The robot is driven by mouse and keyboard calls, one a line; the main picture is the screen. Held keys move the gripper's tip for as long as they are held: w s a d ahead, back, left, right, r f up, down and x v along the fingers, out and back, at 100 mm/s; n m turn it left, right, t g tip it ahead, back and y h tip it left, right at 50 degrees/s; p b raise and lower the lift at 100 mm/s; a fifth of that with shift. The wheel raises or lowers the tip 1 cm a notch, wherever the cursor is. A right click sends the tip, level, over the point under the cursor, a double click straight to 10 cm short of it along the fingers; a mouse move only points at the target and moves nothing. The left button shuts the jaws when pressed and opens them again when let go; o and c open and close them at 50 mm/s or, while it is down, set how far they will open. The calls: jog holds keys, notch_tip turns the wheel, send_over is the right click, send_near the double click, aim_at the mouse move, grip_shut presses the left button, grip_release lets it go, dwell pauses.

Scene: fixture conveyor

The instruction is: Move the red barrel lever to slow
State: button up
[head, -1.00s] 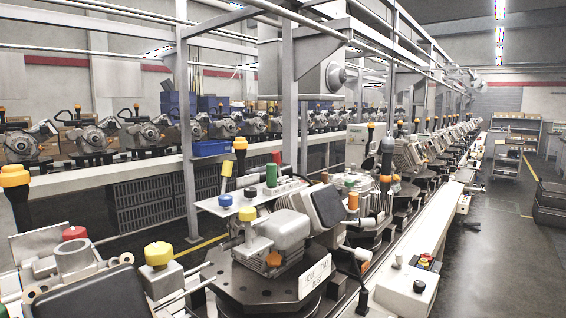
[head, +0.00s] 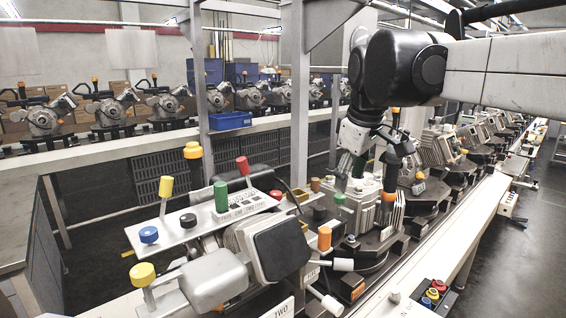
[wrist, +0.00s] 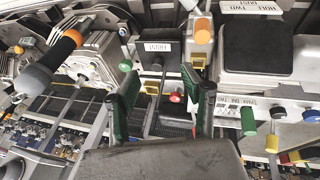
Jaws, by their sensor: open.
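The red barrel lever (head: 243,165) stands up from a pale control panel (head: 178,228), behind its printed label, in the head view. In the head view my gripper (head: 352,165) hangs to the right of the panel, apart from the lever.
The panel also bears a green barrel (head: 221,196), a yellow lever (head: 166,187), a red knob (head: 276,194), a black knob (head: 188,220) and a blue knob (head: 149,234). A black-faced machine (head: 283,249) stands in front. An orange-topped lever (wrist: 62,48) rises left of my gripper.

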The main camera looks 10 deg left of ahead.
jog(key=w+a+r+n+g+p, duration=0.1)
jog(key=w+a+r+n+p, duration=0.2)
jog(key=a, duration=0.4)
jog(key=w+a+r+n+p, duration=0.2)
jog(key=w+a+r, duration=0.1)
jog(key=w+a, duration=0.3)
jog(key=n+g+p, duration=0.1)
jog(key=n+p, duration=0.3)
jog(key=n, duration=0.2)
send_over(243, 173)
jog(key=shift+s, duration=0.25)
jog(key=x, duration=0.4)
jog(key=p+x, duration=0.1)
jog(key=x, duration=0.8)
jog(key=shift+s+d+f, duration=0.15)
jog(key=shift+s+d, duration=0.15)
grip_shut()
jog(key=shift+g, duration=0.3)
